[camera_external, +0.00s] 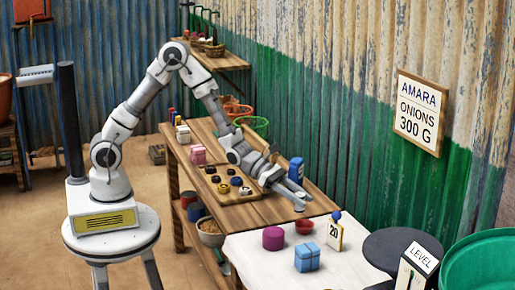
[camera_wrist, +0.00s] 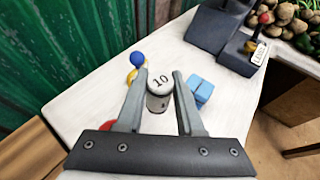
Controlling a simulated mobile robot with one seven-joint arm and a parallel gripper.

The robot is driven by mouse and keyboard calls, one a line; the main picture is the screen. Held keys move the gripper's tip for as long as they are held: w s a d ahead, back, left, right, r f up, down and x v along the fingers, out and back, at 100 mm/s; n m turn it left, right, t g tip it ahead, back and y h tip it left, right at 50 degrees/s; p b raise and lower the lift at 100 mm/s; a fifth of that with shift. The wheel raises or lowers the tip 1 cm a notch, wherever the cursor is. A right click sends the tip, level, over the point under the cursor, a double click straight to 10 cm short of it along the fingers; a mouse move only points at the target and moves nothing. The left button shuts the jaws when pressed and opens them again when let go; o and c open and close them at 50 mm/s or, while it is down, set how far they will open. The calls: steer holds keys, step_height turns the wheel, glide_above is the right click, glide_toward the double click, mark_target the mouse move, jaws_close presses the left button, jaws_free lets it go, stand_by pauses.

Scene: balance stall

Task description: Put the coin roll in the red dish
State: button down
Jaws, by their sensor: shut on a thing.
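The coin roll (camera_wrist: 160,88), a short cylinder with a white end marked "10" and a grey side, sits between the fingers of my gripper (camera_wrist: 161,75) in the wrist view. My gripper is shut on it. In the external view my gripper (camera_external: 300,207) points down over the near end of the table; the roll is too small to make out there. The red dish (camera_external: 304,227) stands on the white cloth just below my gripper. In the wrist view only a sliver of the red dish (camera_wrist: 108,125) shows at lower left, the rest hidden behind my gripper.
A dark scale (camera_external: 403,250) is at right. A wooden tray (camera_external: 235,197) holds several small pieces.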

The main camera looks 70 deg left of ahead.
steer(key=shift+m+g+h, duration=0.3)
steer(key=shift+m+g, duration=0.3)
steer(key=w+a+f, duration=0.1)
steer(key=a+f, duration=0.1)
steer(key=w+a+f, duration=0.2)
steer(key=w+a+f+b, duration=0.1)
steer(key=w+a+f, duration=0.1)
steer(key=shift+a+f, duration=0.1)
steer(key=shift+f, duration=0.25)
steer(key=shift+w+f+b, duration=0.1)
steer(key=shift+f+b, duration=0.5)
steer(key=shift+f, duration=1.45)
steer(key=shift+f, duration=0.2)
steer(key=c, duration=0.5)
jaws_free()
steer(key=shift+a, duration=0.1)
steer(key=shift+c, duration=0.2)
